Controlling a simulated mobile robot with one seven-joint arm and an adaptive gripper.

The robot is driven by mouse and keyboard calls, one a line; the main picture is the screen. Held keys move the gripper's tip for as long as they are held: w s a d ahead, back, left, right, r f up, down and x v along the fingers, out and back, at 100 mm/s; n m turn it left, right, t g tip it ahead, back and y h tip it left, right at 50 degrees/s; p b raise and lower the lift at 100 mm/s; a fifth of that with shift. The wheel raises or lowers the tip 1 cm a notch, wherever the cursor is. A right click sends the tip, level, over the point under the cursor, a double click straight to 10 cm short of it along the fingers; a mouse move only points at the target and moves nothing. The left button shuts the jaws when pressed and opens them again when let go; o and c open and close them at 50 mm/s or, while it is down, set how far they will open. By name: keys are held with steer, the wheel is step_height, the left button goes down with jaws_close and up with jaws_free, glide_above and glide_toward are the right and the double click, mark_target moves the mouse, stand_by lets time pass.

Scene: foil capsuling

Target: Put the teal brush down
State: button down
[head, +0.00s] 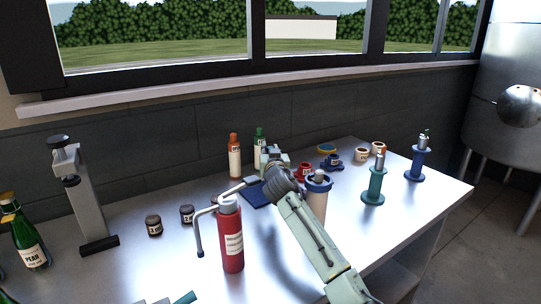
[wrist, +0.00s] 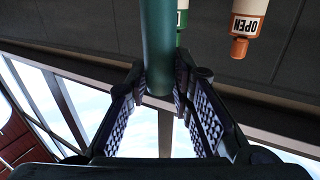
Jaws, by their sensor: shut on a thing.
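The teal brush (wrist: 158,45) shows in the wrist view as a dark teal, round handle standing between my fingers. My gripper (wrist: 160,98) is shut on it, with a patterned finger pad on each side. In the head view my gripper (head: 272,158) is above the back middle of the table, near a dark blue flat pad (head: 257,198). The brush's far end is out of the wrist view, and I cannot make the brush out clearly in the head view.
A red bottle (head: 232,245) with a bent tube stands in front. An orange-capped bottle (head: 234,160) stands behind. A teal spool-shaped stand (head: 374,185) and a blue one (head: 416,160) stand at right, near small cups (head: 333,162). Dark jars (head: 154,225) stand left. The table's front right is clear.

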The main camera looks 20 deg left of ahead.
steer(key=shift+f, duration=1)
steer(key=shift+f, duration=0.2)
steer(key=c, duration=1.4)
jaws_free()
steer(key=shift+r, duration=0.2)
steer(key=v, duration=1.2)
steer(key=shift+d, duration=0.1)
